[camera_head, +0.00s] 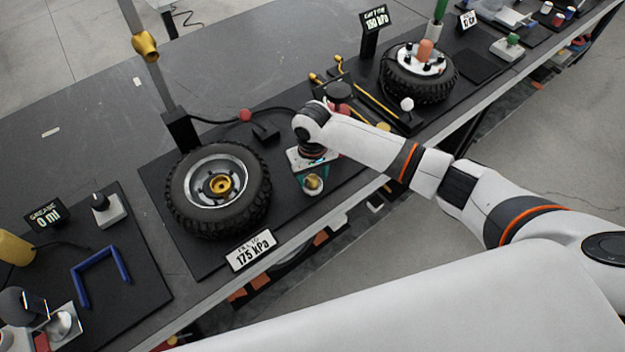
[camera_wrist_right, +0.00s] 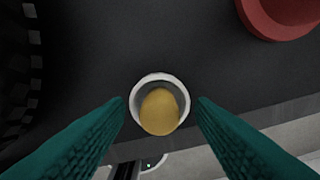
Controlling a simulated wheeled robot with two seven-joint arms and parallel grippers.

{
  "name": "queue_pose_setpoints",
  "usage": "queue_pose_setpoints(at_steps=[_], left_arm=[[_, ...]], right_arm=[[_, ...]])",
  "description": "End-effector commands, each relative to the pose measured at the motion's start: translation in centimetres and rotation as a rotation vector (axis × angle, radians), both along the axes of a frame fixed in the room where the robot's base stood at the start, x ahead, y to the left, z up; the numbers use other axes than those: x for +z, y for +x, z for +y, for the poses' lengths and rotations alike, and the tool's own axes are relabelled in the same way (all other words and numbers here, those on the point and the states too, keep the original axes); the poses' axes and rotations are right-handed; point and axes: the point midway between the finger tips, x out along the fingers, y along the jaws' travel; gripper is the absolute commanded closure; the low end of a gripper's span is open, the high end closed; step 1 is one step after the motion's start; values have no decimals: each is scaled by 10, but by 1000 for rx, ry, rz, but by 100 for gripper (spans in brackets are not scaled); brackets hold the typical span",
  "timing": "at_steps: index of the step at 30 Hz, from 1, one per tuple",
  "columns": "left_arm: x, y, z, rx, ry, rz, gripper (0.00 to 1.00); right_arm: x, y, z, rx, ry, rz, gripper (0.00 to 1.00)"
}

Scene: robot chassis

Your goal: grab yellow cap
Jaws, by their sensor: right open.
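The yellow cap (camera_wrist_right: 160,112) sits in a round pale-rimmed holder (camera_wrist_right: 139,84) in the right wrist view. In the head view the yellow cap (camera_head: 313,182) is near the front edge of the bench, right of the tire. My right gripper (camera_wrist_right: 161,102) is open, with one teal finger on each side of the cap and holder. Gaps show between the fingers and the holder. In the head view my right gripper (camera_head: 313,176) is over the cap and partly hidden by its own wrist. My left gripper is not in view.
A tire (camera_head: 217,190) stands left of the gripper, with a 175 kPa sign (camera_head: 251,250) in front. A red round object (camera_wrist_right: 283,14) is close by in the wrist view.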

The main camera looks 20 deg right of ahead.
Motion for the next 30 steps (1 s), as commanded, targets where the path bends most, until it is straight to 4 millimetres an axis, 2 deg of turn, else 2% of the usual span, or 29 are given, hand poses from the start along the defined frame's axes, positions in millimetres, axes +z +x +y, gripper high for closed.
queue_pose_setpoints(at_steps=[2, 10, 17, 20, 30], left_arm=[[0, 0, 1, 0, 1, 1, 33], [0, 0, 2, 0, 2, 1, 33], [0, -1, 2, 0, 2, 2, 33], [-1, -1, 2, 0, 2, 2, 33], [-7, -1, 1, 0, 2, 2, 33]], right_arm=[[0, 0, 0, 0, 0, 0, 53], [0, 0, 0, 0, 1, 0, 97], [1, 0, 0, 0, 1, 0, 98], [8, 1, 0, 0, 2, -2, 98], [72, 1, 0, 1, 3, -4, 98]])
